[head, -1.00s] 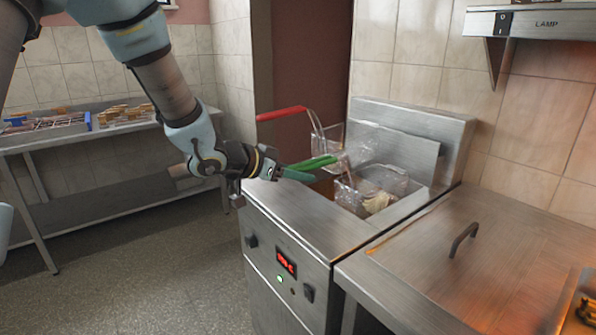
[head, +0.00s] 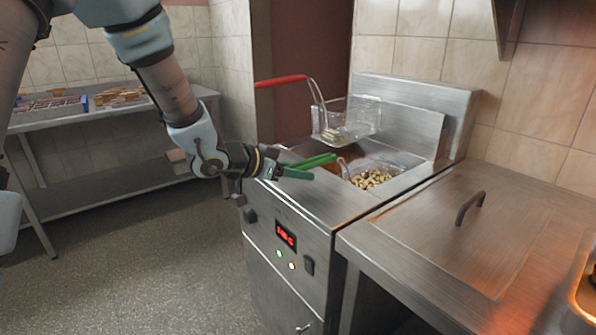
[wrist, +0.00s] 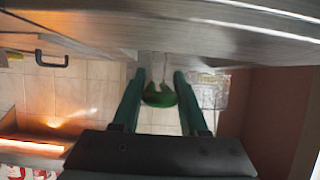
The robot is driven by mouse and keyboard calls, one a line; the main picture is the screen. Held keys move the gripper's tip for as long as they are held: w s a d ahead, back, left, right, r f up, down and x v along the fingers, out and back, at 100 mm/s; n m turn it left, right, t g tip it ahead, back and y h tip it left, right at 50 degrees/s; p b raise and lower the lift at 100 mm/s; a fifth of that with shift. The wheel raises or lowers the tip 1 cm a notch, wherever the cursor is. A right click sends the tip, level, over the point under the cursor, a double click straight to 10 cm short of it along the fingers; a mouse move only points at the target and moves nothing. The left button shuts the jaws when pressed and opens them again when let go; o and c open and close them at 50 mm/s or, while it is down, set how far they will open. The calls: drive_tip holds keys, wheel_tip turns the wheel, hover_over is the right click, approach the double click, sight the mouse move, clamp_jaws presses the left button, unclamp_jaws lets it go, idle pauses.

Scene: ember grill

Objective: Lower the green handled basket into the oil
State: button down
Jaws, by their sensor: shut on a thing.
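The green handle (head: 318,160) belongs to a wire basket (head: 371,179) that sits low in the fryer well, with tan pieces of food inside. Only its upper part shows; the rest is below the rim. My gripper (head: 300,171) is shut on the green handle at the front left of the well. In the wrist view the green handle (wrist: 160,96) lies between my two dark green fingers. The oil surface is hard to make out around the basket. The fryer (head: 315,215) is steel with a red lit display.
A second basket (head: 346,120) with a red handle (head: 281,80) is raised at the back of the fryer, behind the green-handled one. A steel counter with a lid handle (head: 468,207) adjoins on the right. A table (head: 110,118) with trays stands at the far left.

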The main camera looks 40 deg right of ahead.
drive_tip(key=shift+f+b, duration=0.5)
drive_tip(key=shift+f, duration=0.2)
drive_tip(key=shift+c, duration=1.8)
unclamp_jaws()
drive_tip(key=v, duration=1.1)
drive_tip(key=w+a+f+n+t+y, duration=0.3)
drive_tip(key=w+a+n+t+y, duration=0.45)
drive_tip(key=w+a, duration=0.85)
drive_tip(key=s+a+f+n+g+y+p, duration=0.1)
drive_tip(key=a+n+y, duration=0.1)
drive_tip(key=a, duration=0.5)
drive_tip(key=s+a+n+y, duration=0.1)
drive_tip(key=s+a+n, duration=0.15)
drive_tip(key=a, duration=0.45)
drive_tip(key=s+a+f+n+g+y, duration=0.1)
drive_tip(key=s+a+n+g, duration=0.3)
drive_tip(key=s+a, duration=0.5)
drive_tip(key=shift+f+n+y+p, duration=0.35)
drive_tip(key=shift+n+y, duration=0.2)
drive_tip(key=shift+n, duration=0.15)
